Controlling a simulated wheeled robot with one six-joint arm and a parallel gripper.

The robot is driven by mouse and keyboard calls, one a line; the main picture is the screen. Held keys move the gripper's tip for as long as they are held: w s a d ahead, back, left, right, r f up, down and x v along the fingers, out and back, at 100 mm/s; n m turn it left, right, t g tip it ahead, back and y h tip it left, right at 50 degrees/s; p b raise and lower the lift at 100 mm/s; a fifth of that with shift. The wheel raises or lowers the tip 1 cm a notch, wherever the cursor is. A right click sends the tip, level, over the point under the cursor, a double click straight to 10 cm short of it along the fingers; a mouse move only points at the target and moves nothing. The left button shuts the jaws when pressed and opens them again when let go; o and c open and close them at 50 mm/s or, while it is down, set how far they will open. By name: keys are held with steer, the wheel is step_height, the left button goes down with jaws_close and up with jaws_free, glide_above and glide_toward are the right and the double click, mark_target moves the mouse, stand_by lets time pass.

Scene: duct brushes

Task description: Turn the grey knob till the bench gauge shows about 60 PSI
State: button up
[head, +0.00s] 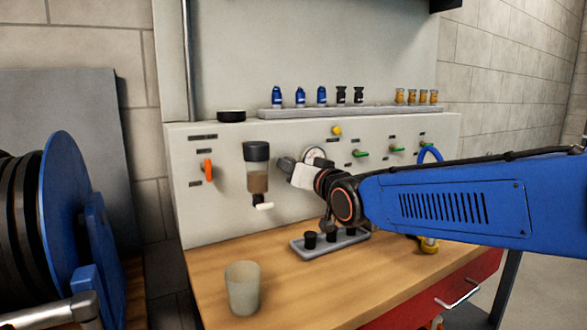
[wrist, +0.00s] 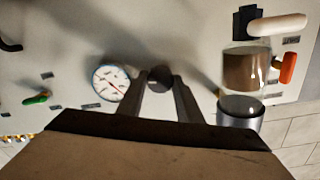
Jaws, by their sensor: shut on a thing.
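The grey knob (wrist: 160,77) sits on the bench's light panel and shows dark and round in the wrist view. My gripper (wrist: 162,86) has one finger on each side of the knob and is shut on it. In the head view my gripper (head: 289,167) is at the panel and mostly hides the knob. The bench gauge (wrist: 110,83) is a white dial with a blue rim and a red needle, right beside the knob. The dial is too small and turned for me to read its value. In the head view the gauge (head: 316,154) is partly covered by my gripper.
A clear-bowled filter (head: 257,178) with a white drain handle (head: 264,206) hangs close beside the knob. An orange lever (head: 207,167) and green valves (head: 360,153) are on the panel. A small tray (head: 298,245) with black pieces and a cup (head: 242,286) stand below.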

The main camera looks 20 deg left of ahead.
steer(key=o, duration=1)
steer(key=shift+o, duration=0.2)
steer(key=shift+s+d, duration=0.1)
steer(key=v, duration=1.7)
steer(key=d+f+m+g+h, duration=0.1)
steer(key=d+f+h, duration=0.3)
steer(key=d, duration=0.5)
steer(key=d+f+m+h, duration=0.1)
steer(key=d+f+h, duration=0.1)
steer(key=d+f, duration=0.6)
steer(key=d+f+m+g+h, duration=0.1)
steer(key=d+f+h, duration=0.25)
steer(key=d, duration=0.55)
steer(key=s+d+f+m+g+h, duration=0.2)
steer(key=s+d+f+g, duration=0.3)
steer(key=s+d+f, duration=0.8)
steer(key=s+d+h, duration=0.1)
steer(key=s+d, duration=0.1)
steer(key=s, duration=0.2)
steer(key=shift+s+d+f+m+h, duration=0.3)
steer(key=shift+d+f+m+h, duration=0.05)
steer(key=shift+d+m, duration=0.05)
